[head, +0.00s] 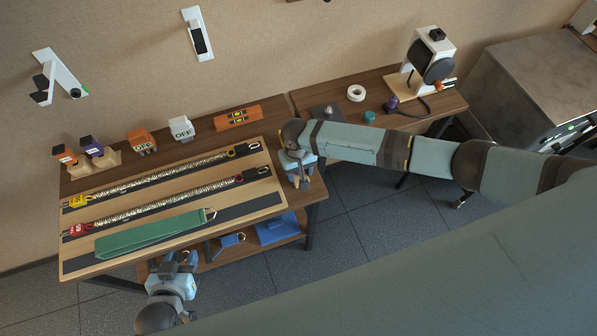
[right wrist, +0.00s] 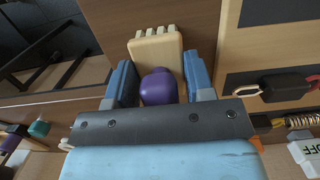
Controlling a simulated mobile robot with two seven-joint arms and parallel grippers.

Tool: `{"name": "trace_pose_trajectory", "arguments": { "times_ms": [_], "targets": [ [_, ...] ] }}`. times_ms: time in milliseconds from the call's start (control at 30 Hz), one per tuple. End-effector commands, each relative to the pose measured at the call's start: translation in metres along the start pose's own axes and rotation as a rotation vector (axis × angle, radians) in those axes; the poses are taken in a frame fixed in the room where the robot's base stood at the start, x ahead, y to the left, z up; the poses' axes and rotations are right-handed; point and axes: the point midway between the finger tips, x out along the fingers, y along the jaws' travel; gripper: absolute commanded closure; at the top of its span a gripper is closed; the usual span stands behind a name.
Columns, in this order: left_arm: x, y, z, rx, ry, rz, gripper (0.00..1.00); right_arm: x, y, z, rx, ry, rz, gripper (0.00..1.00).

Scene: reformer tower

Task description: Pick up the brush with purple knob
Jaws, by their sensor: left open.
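The brush with purple knob shows in the right wrist view, with a tan body and short bristle tufts (right wrist: 155,50) and a rounded purple knob (right wrist: 158,87). My right gripper (right wrist: 160,80) is open there, its two blue fingers on either side of the knob with narrow gaps. In the head view my right gripper (head: 299,182) points down at the right end of the left table and largely hides the brush. My left gripper (head: 178,258) is open and empty at that table's front edge.
A board (head: 270,200) with straps and a green band lies left of my right gripper. A white block marked OFF (head: 181,128) and an orange level (head: 238,118) stand behind.

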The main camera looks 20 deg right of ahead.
Motion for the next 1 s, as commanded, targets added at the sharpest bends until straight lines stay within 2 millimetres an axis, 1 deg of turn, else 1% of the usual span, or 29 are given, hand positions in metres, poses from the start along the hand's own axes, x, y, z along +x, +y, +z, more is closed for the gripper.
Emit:
{"name": "trace_pose_trajectory", "arguments": {
  "times_ms": [367, 467, 567, 667, 900, 1000],
  "targets": [
    [0.0, 0.0, 0.0, -0.001, 0.0, 0.001, 0.57, -0.003, 0.0, 0.0, 0.0, 0.0, 0.0, 0.77],
    [0.0, 0.001, 0.0, -0.001, 0.0, 0.001, 0.57, -0.009, 0.0, 0.001, 0.0, 0.001, -0.001, 0.77],
    [0.0, 0.001, -0.001, -0.001, 0.0, 0.001, 0.57, -0.022, 0.0, 0.002, 0.0, 0.002, -0.002, 0.77],
    [0.0, 0.001, 0.0, -0.001, 0.0, 0.001, 0.57, -0.044, 0.0, 0.004, -0.002, 0.004, -0.003, 0.77],
    [0.001, 0.001, 0.001, -0.001, 0.001, 0.002, 0.57, -0.117, 0.0, 0.013, -0.001, 0.005, -0.003, 0.77],
    [0.001, 0.002, 0.002, -0.001, 0.001, 0.003, 0.57, -0.144, 0.0, 0.017, -0.002, 0.005, -0.002, 0.77]
  ]
}}
